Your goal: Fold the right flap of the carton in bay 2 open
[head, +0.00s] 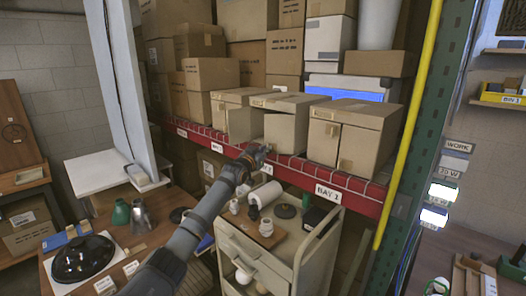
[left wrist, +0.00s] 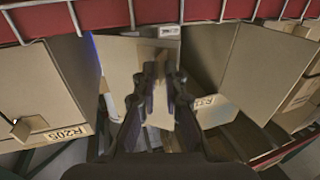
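The carton in bay 2 (head: 292,102) is the middle of three cartons on the red-edged shelf. A left front panel (head: 240,123) stands out from it, with a dark gap beside the right front flap (head: 284,134). My left gripper (head: 258,152) is just in front of and below this carton, near the shelf edge. In the left wrist view its two fingers (left wrist: 164,76) are apart, with a tan cardboard panel (left wrist: 122,62) behind them. No hold on the cardboard shows; whether a fingertip touches it I cannot tell. My right gripper is out of view.
The bay 1 carton (head: 352,132) stands close on the right, another carton (head: 228,98) on the left. The red shelf beam (head: 300,178) runs below them. A cart (head: 280,252) with small parts stands under it. A yellow post (head: 410,120) is at the right.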

